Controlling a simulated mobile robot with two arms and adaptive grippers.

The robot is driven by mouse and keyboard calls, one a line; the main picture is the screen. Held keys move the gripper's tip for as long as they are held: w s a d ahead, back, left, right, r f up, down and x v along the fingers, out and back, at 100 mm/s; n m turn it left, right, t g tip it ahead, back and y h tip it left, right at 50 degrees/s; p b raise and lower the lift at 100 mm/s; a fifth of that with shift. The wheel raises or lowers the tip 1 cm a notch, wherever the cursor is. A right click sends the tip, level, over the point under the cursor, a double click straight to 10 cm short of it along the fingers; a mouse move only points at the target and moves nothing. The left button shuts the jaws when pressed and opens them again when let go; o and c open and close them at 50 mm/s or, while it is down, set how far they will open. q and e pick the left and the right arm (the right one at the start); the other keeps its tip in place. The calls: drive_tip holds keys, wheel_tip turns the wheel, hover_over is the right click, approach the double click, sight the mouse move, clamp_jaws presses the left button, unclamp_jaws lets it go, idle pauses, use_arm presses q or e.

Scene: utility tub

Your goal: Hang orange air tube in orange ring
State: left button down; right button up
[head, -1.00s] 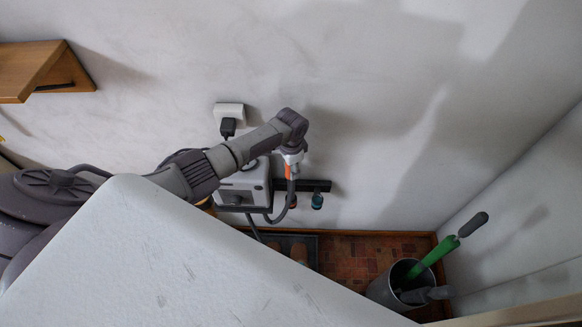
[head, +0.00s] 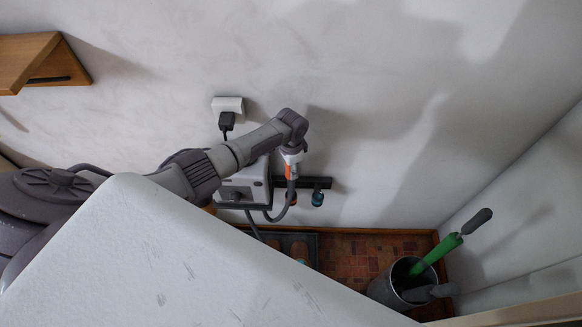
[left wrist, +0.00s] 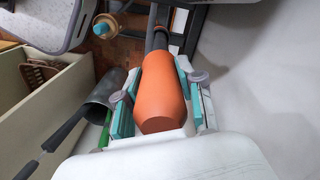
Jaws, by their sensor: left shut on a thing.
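My left gripper (head: 291,172) is at the wall in the head view, in front of the right end of a dark bar. It is shut on the orange air tube; in the left wrist view my left gripper (left wrist: 155,95) has its teal fingers on both sides of the tube's orange body (left wrist: 162,90). The tube's dark hose end runs away from the fingers. In the head view a grey hose (head: 284,214) loops from below the gripper toward the grey box. The orange ring is largely hidden behind the gripper and tube, so I cannot tell whether they touch. My right gripper is out of view.
A blue ring (head: 317,199) hangs from the dark bar (head: 320,183). The grey box (head: 243,187) is on the wall below a white socket (head: 228,104). A bucket (head: 383,290) with a green-handled tool (head: 436,255) stands in the corner. A white surface (head: 170,260) fills the foreground.

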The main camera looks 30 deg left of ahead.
use_arm(q)
wheel_tip(320, 180, down, 8)
drive_tip(key=b, duration=0.7)
idle(2.2)
drive_tip(key=shift+r+p, duration=7)
drive_tip(key=shift+r, duration=0.05)
